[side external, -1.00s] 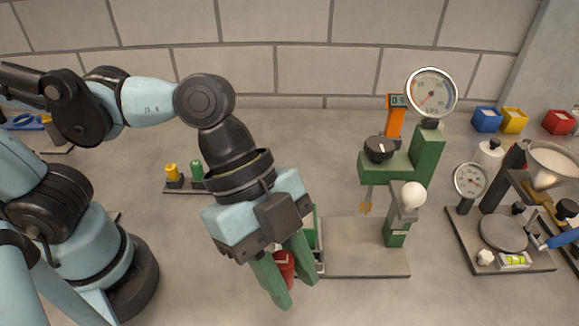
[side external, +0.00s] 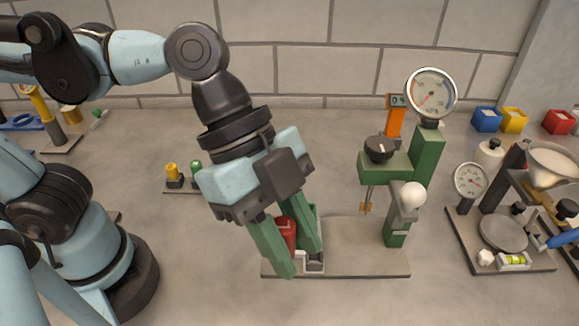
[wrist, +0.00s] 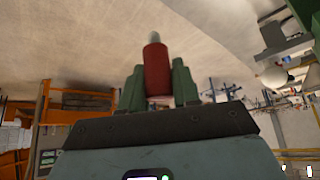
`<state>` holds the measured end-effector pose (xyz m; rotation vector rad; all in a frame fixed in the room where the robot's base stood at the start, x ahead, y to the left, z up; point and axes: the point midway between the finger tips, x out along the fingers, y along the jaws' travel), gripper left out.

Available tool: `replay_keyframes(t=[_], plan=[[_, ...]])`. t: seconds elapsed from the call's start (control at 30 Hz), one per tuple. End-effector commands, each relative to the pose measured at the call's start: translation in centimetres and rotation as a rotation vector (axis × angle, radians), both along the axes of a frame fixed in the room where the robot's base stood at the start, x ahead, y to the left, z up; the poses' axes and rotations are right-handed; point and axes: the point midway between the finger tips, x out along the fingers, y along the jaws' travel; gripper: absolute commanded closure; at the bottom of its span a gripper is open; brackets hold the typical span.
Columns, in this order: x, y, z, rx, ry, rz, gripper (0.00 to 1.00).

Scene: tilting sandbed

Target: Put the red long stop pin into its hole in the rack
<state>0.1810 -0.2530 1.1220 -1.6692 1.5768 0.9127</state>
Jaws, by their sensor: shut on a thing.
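My gripper (side external: 301,262) points down, with its green fingers shut on the red long stop pin (side external: 287,232). In the wrist view the red pin (wrist: 156,72) sits between the fingers (wrist: 158,66), its grey tip pointing away from the gripper. A low dark rack (side external: 180,193) stands behind and left of my gripper, carrying a yellow pin (side external: 172,171) and a green pin (side external: 196,170). My gripper hides the rack's right part, so its hole does not show. The pin is apart from the visible part of the rack.
A second stand with a pan (side external: 503,232) is at the right. Blue, yellow and red blocks sit at the back right. The bench behind the rack is clear.

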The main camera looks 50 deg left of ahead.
Motion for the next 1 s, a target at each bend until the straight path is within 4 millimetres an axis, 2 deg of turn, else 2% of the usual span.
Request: replay_keyframes(t=[0.17, 0.3, 0.5, 0.73, 1.0], plan=[[4.0, 3.4, -1.0, 0.002, 0.0, 0.148, 0.99], [6.9, 6.9, -1.9, 0.002, 0.0, 0.274, 0.99], [10.0, 12.4, -3.2, 0.002, 0.0, 0.45, 0.99], [11.9, 19.4, -4.6, 0.002, 0.0, 0.655, 0.99], [12.0, 27.0, -6.0, 0.0, -0.001, 0.873, 0.99]])
